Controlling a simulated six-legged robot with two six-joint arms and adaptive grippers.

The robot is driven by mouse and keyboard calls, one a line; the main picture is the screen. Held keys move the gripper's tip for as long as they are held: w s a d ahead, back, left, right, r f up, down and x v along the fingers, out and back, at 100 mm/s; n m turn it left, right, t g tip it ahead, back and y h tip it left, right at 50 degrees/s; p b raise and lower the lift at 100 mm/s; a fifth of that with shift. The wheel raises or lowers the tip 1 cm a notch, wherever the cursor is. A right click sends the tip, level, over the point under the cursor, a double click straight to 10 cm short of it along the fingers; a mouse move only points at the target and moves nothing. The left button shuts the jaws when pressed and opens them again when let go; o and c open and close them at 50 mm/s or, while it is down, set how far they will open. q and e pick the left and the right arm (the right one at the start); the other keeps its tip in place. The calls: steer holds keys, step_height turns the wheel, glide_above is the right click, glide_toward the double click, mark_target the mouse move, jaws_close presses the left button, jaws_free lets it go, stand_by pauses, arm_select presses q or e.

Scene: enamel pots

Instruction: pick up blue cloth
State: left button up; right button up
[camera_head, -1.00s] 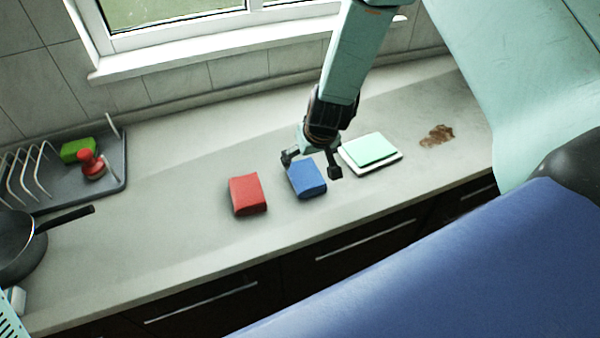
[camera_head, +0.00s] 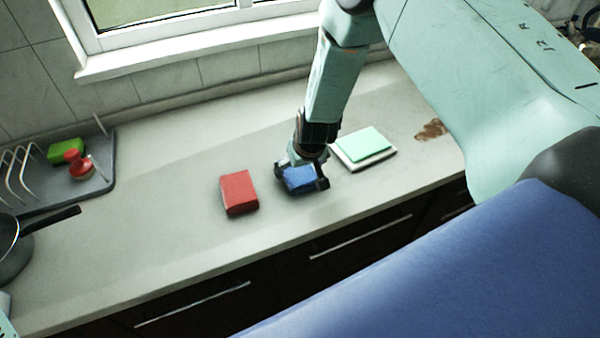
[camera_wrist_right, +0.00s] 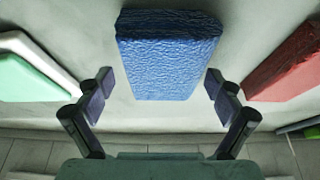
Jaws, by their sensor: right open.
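The blue cloth (camera_head: 299,179) is a folded block lying on the counter, between the red cloth and the green cloth. My right gripper (camera_head: 302,178) is open and low over it, with one finger on each side. In the right wrist view the blue cloth (camera_wrist_right: 168,55) lies ahead of and between the two fingers of the open gripper (camera_wrist_right: 157,88), with gaps showing at both sides. Whether the fingers reach the counter I cannot tell. My left gripper is not in view.
A red folded cloth (camera_head: 239,192) lies left of the blue one. A green cloth (camera_head: 363,143) on a white base lies right. A dish rack (camera_head: 100,185) and a dark pan (camera_head: 14,250) are at left.

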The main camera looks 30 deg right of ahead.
steer(key=shift+a+f, duration=0.15)
steer(key=shift+f, duration=0.1)
steer(key=shift+c, duration=0.5)
steer(key=c, duration=1.1)
steer(key=shift+c, duration=0.2)
